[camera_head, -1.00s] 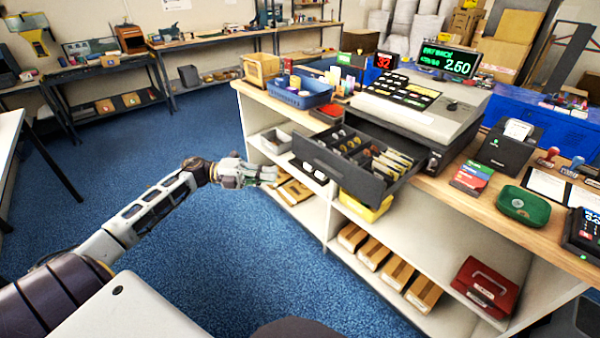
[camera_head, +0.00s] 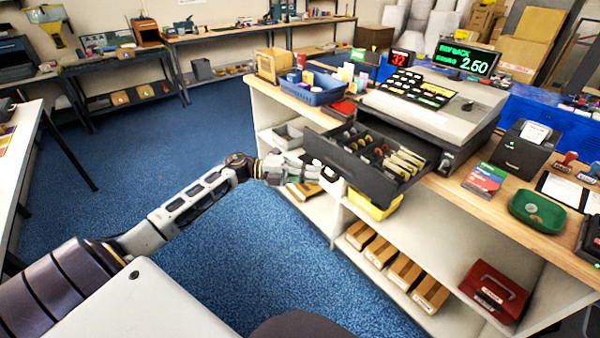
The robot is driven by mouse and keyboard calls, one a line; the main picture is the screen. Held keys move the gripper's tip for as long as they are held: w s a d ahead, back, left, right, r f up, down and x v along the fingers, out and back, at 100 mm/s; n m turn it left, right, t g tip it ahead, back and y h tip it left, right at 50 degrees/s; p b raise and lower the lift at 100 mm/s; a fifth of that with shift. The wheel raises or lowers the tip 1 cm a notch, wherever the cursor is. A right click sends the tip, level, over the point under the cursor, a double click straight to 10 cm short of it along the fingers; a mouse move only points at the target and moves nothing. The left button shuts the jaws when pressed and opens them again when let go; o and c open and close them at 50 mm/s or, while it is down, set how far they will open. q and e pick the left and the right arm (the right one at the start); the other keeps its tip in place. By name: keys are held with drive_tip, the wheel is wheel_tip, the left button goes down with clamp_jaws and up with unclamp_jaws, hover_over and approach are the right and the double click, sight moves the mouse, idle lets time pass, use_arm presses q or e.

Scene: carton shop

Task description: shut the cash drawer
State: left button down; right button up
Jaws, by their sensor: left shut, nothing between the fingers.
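The cash drawer (camera_head: 350,179) is dark grey and stands pulled out from under the cash register (camera_head: 431,110) on the counter. Coins and notes lie in its compartments. My left gripper (camera_head: 308,170) is shut and empty, close to the left end of the drawer's front. Whether it touches the drawer front, I cannot tell. My right gripper does not show.
Below the drawer, a yellow bin (camera_head: 374,205) and several cartons (camera_head: 403,271) stand on the counter's shelves, with a red cash box (camera_head: 492,291) at the right. A blue basket (camera_head: 313,90) stands on the counter left of the register. The blue floor (camera_head: 190,140) is clear.

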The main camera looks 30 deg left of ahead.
sight(340, 169)
use_arm(q)
drive_tip(key=shift+w+d, duration=0.25)
drive_tip(key=shift+w, duration=0.4)
drive_tip(key=shift+w+d, duration=0.2)
drive_tip(key=shift+w, duration=0.4)
drive_tip(key=shift+w+d, duration=0.25)
drive_tip(key=shift+w, duration=0.4)
drive_tip(key=shift+w, duration=0.15)
